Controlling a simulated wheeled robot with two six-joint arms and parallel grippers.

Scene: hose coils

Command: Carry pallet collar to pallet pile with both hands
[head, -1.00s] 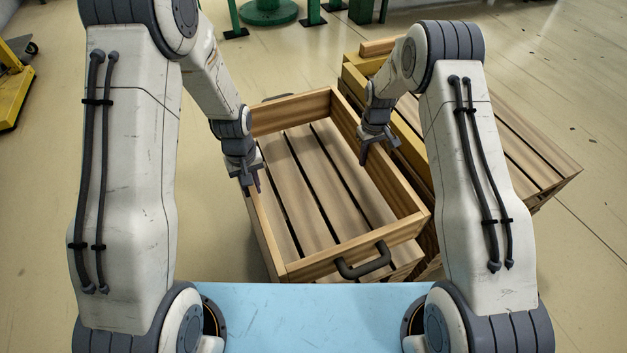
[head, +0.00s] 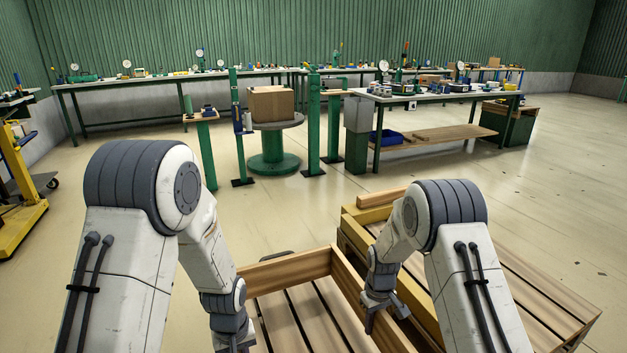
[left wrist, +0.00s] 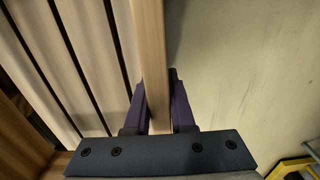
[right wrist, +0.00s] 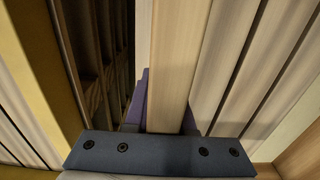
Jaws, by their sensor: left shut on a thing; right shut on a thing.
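The pallet collar is a wooden frame (head: 285,270) with dark handles, low in front of me in the head view; its near part is out of that view. My left gripper (head: 235,345) is shut on its left wall, which runs between the fingers in the left wrist view (left wrist: 152,60). My right gripper (head: 376,318) is shut on its right wall, also seen in the right wrist view (right wrist: 180,60). Pallet slats (head: 290,320) show inside the frame; I cannot tell whether the collar touches them. Another slatted wooden stack (head: 520,285) stands close at the right.
A yellow timber edge (head: 355,233) and a loose block (head: 380,199) lie at the right stack's far left. Farther off are a carton on a green drum stand (head: 273,150), green posts and benches (head: 430,97). A yellow cart (head: 20,205) stands left. Floor between is clear.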

